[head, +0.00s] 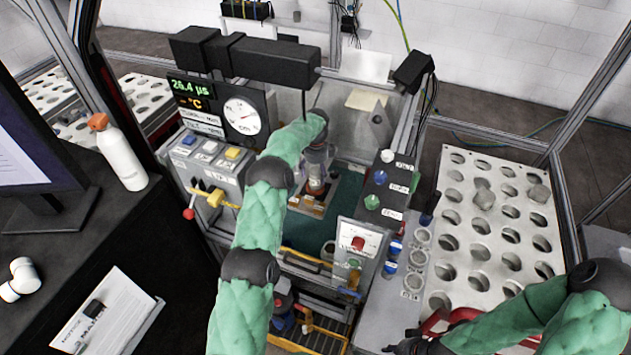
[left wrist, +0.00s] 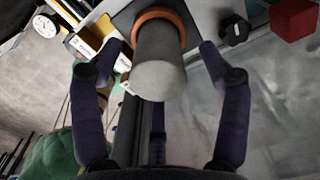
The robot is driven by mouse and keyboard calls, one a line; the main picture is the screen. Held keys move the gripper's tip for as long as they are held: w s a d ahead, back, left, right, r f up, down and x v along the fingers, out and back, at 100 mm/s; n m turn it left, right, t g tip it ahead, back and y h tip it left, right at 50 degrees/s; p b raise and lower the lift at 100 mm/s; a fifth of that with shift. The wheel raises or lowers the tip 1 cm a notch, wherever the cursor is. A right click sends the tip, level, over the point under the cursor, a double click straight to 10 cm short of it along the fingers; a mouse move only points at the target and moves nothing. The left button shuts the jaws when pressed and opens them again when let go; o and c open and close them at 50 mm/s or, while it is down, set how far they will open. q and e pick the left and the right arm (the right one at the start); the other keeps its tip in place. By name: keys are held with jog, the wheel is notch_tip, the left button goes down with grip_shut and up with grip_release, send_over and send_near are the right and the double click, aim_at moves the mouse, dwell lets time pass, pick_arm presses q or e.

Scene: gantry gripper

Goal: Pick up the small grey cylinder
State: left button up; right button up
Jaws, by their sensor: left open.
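The small grey cylinder (left wrist: 158,68) stands out large in the left wrist view, with an orange ring (left wrist: 160,17) around its far end. My left gripper (left wrist: 160,50) is open, with one dark finger on each side of the cylinder. Gaps show between both fingers and the cylinder, so neither visibly touches it. In the head view my left gripper (head: 316,160) hangs over the fixture inside the glass-walled station, and the cylinder there is hard to make out. My right gripper (head: 415,344) shows only partly at the bottom edge; its jaws are unclear.
A control box with coloured buttons (head: 209,160) and a dial gauge (head: 241,115) stand left of the station. A knob panel (head: 383,181) and a white rack with holes (head: 477,243) are at right. A white bottle (head: 121,157) stands on the dark desk.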

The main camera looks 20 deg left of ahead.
pick_arm(q)
notch_tip(320, 180, down, 4)
jog(key=shift+s+f, duration=0.1)
jog(key=c, duration=1.2)
jog(key=shift+o, duration=0.2)
jog(key=shift+r, duration=0.2)
jog(key=shift+r, duration=0.1)
